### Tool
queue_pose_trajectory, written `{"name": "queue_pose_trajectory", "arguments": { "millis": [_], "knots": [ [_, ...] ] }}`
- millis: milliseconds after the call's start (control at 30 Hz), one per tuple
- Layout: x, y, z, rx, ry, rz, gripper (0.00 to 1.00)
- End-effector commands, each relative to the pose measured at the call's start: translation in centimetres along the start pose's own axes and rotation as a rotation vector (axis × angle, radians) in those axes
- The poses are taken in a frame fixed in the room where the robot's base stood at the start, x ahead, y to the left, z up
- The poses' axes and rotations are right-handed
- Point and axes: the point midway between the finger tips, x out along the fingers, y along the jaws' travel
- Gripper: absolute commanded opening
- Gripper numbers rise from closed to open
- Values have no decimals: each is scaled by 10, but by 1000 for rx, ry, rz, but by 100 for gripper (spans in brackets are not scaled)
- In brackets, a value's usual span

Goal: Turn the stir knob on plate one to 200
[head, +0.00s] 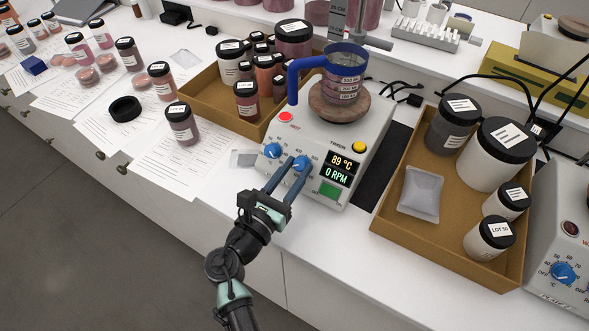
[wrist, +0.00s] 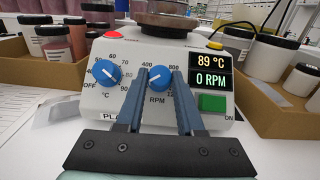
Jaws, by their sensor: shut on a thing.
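The hot plate (head: 335,150) stands at the bench front, its label partly hidden in the wrist view. Its display (wrist: 211,71) reads 89 °C and 0 RPM. The blue stir knob (wrist: 158,78), marked RPM, sits left of the display; its exact pointer angle is hard to read. My gripper (head: 288,165) reaches it from the front, one finger on each side, shut on the knob. The fingers hide part of the RPM scale. The blue temperature knob (wrist: 106,73) is just left of my fingers. A blue-handled beaker (head: 343,75) stands on the round top.
A green switch (wrist: 212,103) sits right of the fingers, below the display. A red button (head: 285,117) and yellow button (head: 358,145) are on top. Cardboard trays with jars flank the plate (head: 410,225). Another plate (head: 565,250) stands far right.

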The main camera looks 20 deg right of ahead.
Motion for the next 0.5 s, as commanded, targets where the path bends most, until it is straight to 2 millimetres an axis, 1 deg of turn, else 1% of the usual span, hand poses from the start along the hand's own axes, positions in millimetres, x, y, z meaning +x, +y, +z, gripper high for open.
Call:
{"name": "queue_pose_trajectory", "arguments": {
  "millis": [33, 67, 333, 500],
  "knots": [
    [0, 0, 0, 0, 0, 0, 4],
    [0, 0, 0, 0, 0, 0, 0],
    [0, 0, -1, 7, 0, -6, 0],
    [0, 2, -2, 42, 0, -41, 0]
  ]
}}
